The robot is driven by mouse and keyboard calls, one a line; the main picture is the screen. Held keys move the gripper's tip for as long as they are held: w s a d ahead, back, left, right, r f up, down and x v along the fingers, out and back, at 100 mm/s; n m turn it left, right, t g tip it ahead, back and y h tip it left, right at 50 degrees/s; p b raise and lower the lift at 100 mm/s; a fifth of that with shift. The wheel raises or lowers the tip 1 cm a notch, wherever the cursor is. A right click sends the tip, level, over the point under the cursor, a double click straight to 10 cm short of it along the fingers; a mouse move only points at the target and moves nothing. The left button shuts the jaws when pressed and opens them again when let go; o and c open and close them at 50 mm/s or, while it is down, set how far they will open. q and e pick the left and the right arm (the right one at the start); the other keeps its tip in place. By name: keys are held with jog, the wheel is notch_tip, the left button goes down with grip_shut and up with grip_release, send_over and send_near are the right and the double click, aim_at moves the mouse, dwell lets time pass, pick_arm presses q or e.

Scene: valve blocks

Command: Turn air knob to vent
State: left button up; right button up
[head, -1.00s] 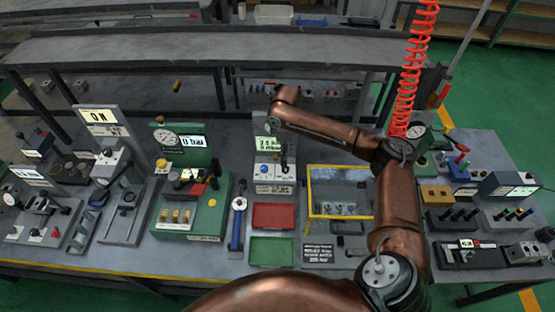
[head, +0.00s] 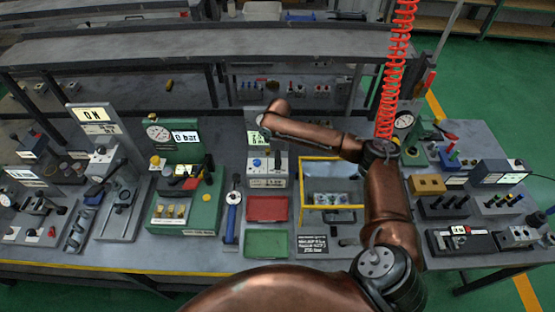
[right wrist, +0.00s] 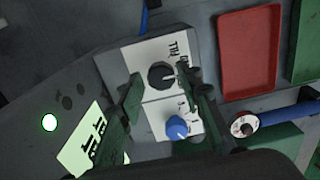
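The air panel (right wrist: 151,56) is a white-faced block with a black round knob (right wrist: 162,75) marked with the word FILL beside it. A blue knob (right wrist: 177,127) sits on the same block. In the head view the block (head: 258,182) stands at mid-table below a small lit display (head: 256,138). My right gripper (right wrist: 162,90) is open, with one dark finger on each side of the black knob. I cannot tell whether either finger touches it. In the head view my right gripper (head: 276,158) is small and dark over the block. My left gripper is not in view.
A red tray (head: 267,208) and a green tray (head: 266,243) lie in front of the block. A blue-handled tool (head: 231,222) lies to their left, beside a green gauge unit (head: 180,215). A yellow-framed case (head: 333,207) stands to the right.

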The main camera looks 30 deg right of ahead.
jog(key=shift+s+r, duration=0.1)
jog(key=shift+s, duration=0.05)
jog(key=c, duration=0.5)
grip_shut()
jog(key=shift+p, duration=0.3)
jog(key=m+p, duration=0.6)
jog(key=p, duration=0.5)
jog(key=shift+a+r+m, duration=0.1)
jog(key=shift+r+m, duration=0.05)
jog(key=shift+m, duration=0.25)
pick_arm(q)
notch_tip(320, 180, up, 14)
jog(key=p, duration=0.2)
jog(key=shift+p, duration=0.3)
pick_arm(e)
jog(key=shift+m, duration=1.1)
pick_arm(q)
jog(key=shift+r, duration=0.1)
pick_arm(e)
jog(key=o, duration=0.8)
grip_release()
jog(key=shift+f, duration=0.2)
